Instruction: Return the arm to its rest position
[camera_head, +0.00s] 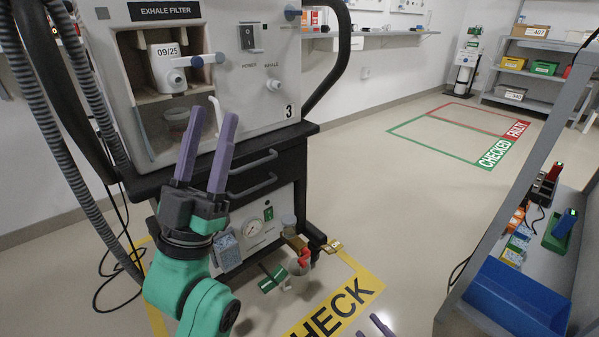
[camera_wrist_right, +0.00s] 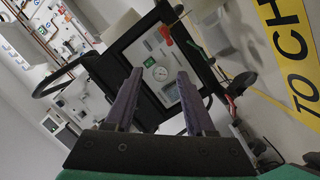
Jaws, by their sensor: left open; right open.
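The ventilator (camera_head: 262,78), marked 3, stands on a black cart with drawers. My right gripper (camera_head: 368,326) shows only as purple fingertips at the bottom edge of the head view, over the floor. In the right wrist view, the right gripper (camera_wrist_right: 159,72) is open with nothing between its fingers. Beyond them, tilted, is the cart's lower panel with a round gauge (camera_wrist_right: 160,73).
The exhale filter (camera_head: 168,67), labelled 09/25, sits in its bay. A grey shelf at the right holds a blue bin (camera_head: 517,297) and small devices. The middle floor is clear towards the marked CHECKED and FAULTY areas.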

